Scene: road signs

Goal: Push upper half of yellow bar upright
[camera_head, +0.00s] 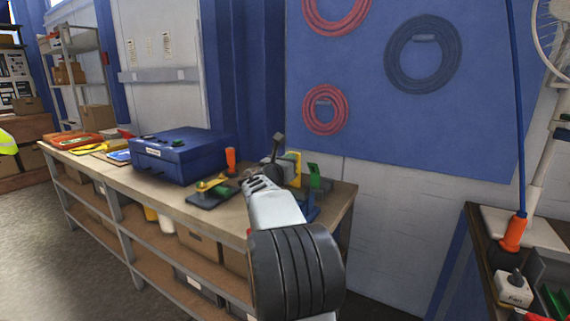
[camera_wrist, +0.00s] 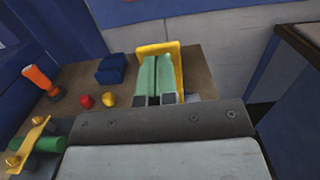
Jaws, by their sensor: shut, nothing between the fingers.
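The yellow bar (camera_head: 294,167) stands at the right end of the workbench, partly hidden by my arm. In the wrist view the yellow bar (camera_wrist: 178,70) shows as a bent shape, with one part across the top and one down the right side. Two pale green strips lie side by side within this bend; I cannot tell what they belong to. My gripper (camera_wrist: 155,100) is shut and empty, on the near side of the bar. In the head view my gripper (camera_head: 262,176) is close to the bar; contact cannot be told.
A blue case (camera_head: 178,154) stands on the workbench (camera_head: 110,163) to the left. An orange-handled tool (camera_head: 231,160) and a small fixture with a yellow bar (camera_head: 210,186) are nearer.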

